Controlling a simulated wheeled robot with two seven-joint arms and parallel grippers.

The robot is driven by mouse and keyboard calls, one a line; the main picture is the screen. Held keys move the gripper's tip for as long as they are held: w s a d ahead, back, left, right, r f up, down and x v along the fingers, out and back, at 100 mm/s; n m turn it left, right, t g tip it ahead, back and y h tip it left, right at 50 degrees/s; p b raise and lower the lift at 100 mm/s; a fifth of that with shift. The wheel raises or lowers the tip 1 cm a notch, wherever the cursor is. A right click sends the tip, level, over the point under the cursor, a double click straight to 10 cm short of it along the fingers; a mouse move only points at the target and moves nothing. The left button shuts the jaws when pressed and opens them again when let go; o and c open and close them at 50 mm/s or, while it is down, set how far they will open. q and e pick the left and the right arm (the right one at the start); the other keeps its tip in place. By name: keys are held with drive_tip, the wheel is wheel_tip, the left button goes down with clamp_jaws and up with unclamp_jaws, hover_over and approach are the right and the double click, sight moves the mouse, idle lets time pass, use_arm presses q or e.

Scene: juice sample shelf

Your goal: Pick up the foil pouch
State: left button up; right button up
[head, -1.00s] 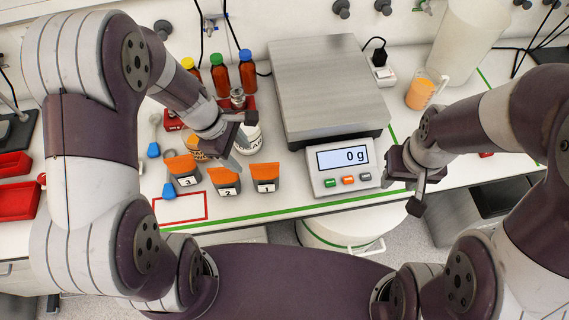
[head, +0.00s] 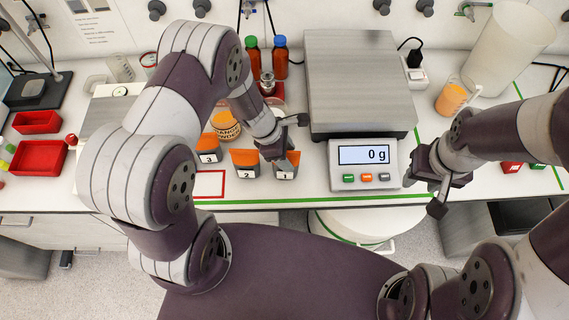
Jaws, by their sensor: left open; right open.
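Several grey pouches with orange tops and number labels stand in a row near the table's front edge: pouch 3 (head: 208,150), pouch 2 (head: 245,163) and pouch 1 (head: 287,171). I cannot tell which of them, if any, is the foil pouch. My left gripper (head: 291,145) is open at pouch 1 and covers part of it; contact is unclear. My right gripper (head: 424,193) is open and empty, right of the scale display at the table's front edge.
A scale (head: 362,85) stands right of the pouches. An orange powder jar (head: 226,125) and brown bottles (head: 281,58) stand behind. A beaker of orange liquid (head: 451,97) and a large white container (head: 510,45) are at right. Red trays (head: 40,158) lie at left.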

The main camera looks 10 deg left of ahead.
use_arm(q)
drive_tip(key=shift+w+d+f, duration=0.1)
drive_tip(key=shift+d+f, duration=0.05)
drive_tip(key=shift+f, duration=0.1)
drive_tip(key=shift+d, duration=0.1)
drive_tip(key=shift+c, duration=0.7)
clamp_jaws()
drive_tip(key=shift+r, duration=0.1)
